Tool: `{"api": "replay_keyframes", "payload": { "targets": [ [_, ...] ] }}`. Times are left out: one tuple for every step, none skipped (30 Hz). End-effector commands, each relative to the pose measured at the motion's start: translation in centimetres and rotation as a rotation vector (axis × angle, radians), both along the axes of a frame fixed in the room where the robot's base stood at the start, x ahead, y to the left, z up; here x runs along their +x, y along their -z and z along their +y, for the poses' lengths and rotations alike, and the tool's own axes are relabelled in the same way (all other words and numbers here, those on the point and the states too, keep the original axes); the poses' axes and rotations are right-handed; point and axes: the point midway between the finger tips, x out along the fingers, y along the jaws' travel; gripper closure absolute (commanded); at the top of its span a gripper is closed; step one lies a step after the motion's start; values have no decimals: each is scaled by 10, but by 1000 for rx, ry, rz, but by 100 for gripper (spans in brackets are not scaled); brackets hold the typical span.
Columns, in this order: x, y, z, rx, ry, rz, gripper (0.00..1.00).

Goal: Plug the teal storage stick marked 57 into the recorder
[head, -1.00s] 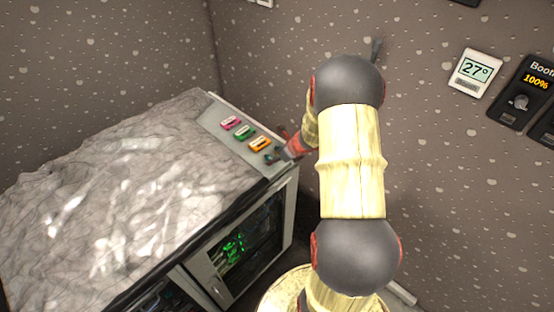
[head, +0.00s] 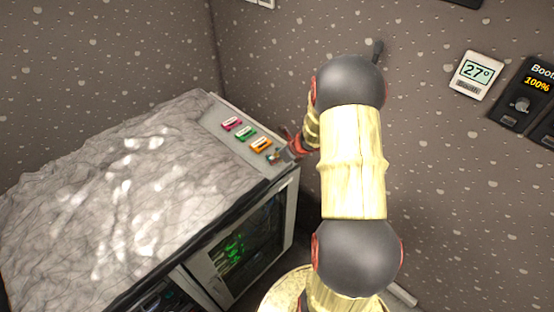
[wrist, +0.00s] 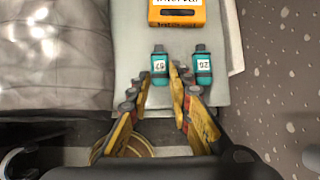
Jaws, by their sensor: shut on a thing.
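The teal storage stick (wrist: 159,65) whose upside-down label appears to read 57 stands between the two fingertips of my gripper (wrist: 161,78) in the wrist view. My gripper is shut on it, at the pale ledge. A second teal stick (wrist: 203,65), with a different number, is just right of the right finger, apart from it. An orange unit (wrist: 177,14) with a dark slot lies beyond the sticks; its label is cut off, so I cannot tell whether it is the recorder. In the head view the gripper end is small and partly hidden by my arm.
The pale ledge (head: 228,128) also bears a pink unit (head: 231,124), a green unit (head: 246,133) and the orange unit in a row. A grey rumpled surface (head: 120,190) lies left of it. Speckled wall is close on the right.

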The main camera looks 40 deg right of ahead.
Motion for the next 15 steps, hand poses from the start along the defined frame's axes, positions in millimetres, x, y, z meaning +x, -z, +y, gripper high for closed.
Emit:
{"api": "replay_keyframes", "payload": {
  "targets": [
    [0,-6,0,0,-1,-1,100],
    [0,-8,0,-1,0,-1,100],
    [0,-11,0,-1,0,-1,100],
    [0,-14,0,-1,0,-1,100],
    [0,-16,0,-1,0,-1,100],
    [0,-19,0,-1,0,-1,100],
    [0,-21,0,-2,-1,-1,100],
    [0,-23,0,-2,-1,-1,100],
    [0,-26,0,-2,-1,-1,100],
    [0,-28,0,-2,-1,-1,100],
    [0,-31,0,-2,-1,-1,100],
    [0,-33,0,-1,0,-1,100],
    [0,-36,0,-1,0,-1,100],
    [1,-38,0,-1,0,-1,100],
    [0,-41,0,-1,0,-1,100]
  ]
}}
